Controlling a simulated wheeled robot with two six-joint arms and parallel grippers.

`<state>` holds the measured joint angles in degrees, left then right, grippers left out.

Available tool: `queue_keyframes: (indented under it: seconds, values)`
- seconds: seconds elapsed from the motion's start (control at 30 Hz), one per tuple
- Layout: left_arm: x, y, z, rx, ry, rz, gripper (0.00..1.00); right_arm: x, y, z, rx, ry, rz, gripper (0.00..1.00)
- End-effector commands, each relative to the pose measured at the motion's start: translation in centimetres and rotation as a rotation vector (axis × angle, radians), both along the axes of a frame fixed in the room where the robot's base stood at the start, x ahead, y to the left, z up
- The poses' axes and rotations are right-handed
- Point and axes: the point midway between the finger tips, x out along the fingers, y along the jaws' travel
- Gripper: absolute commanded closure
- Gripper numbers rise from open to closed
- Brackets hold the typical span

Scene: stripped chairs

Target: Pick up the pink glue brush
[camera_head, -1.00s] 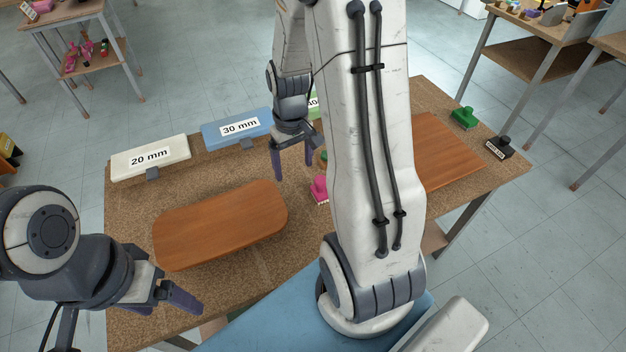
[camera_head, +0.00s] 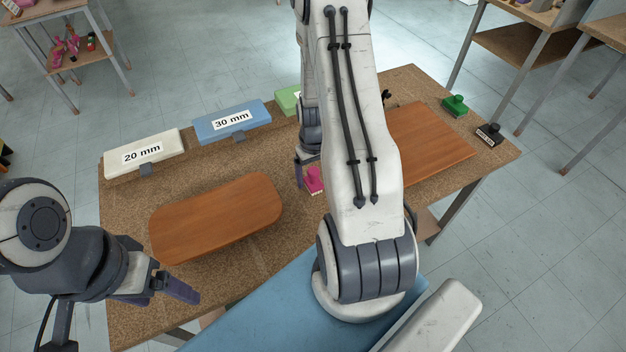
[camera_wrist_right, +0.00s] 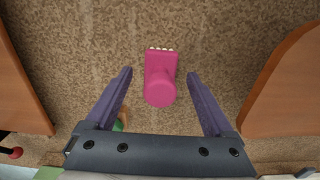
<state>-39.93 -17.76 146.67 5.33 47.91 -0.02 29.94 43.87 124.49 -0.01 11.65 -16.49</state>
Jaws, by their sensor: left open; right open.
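The pink glue brush (camera_head: 314,181) lies on the brown work table, partly hidden by my right arm in the head view. In the right wrist view the pink glue brush (camera_wrist_right: 160,80) shows whole, with a round knob toward me and pale bristles at its far end. My right gripper (camera_wrist_right: 160,75) is open above it, one finger to each side, and the brush appears between the fingers without visible contact. In the head view one finger of my right gripper (camera_head: 299,172) shows left of the brush. My left gripper (camera_head: 170,285) is open and empty near the table's front left.
A wooden seat panel (camera_head: 215,218) lies left of the brush and another wooden panel (camera_head: 430,145) lies right. White (camera_head: 145,155), blue (camera_head: 231,122) and green boxes line the back edge. A green stamp-like piece (camera_head: 455,105) and a black one (camera_head: 489,134) stand far right.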

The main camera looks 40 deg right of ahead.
Motion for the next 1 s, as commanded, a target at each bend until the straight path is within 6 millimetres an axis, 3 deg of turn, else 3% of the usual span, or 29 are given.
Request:
queue_keyframes:
  seconds: [0.13, 0.37, 0.47, 0.6, 0.63, 1.0]
  values:
    - [0.0, 0.0, 0.16, 0.0, 0.0, 0.0, 0.18, -0.05, 0.01, -1.3, 0.0, 0.001, 0.0, 0.12]
    - [-0.01, 0.0, 0.12, 0.0, 0.0, 0.0, 0.18, -0.02, -0.01, -1.46, 0.0, 0.0, -0.001, 0.12]
    - [-0.01, 0.0, 0.12, 0.0, 0.0, 0.0, 0.18, -0.03, -0.02, -1.44, 0.0, 0.0, -0.001, 0.43]
    - [-0.01, 0.0, 0.12, 0.0, 0.0, 0.0, 0.18, -0.03, -0.02, -1.43, 0.0, 0.0, -0.001, 0.97]
    - [-0.01, 0.0, 0.12, 0.0, 0.0, 0.0, 0.18, -0.03, -0.02, -1.43, 0.0, 0.0, -0.001, 1.0]
    - [0.0, 0.0, 0.01, 0.0, 0.0, 0.0, 0.18, 0.07, -0.07, -0.86, -0.002, -0.003, -0.001, 1.0]
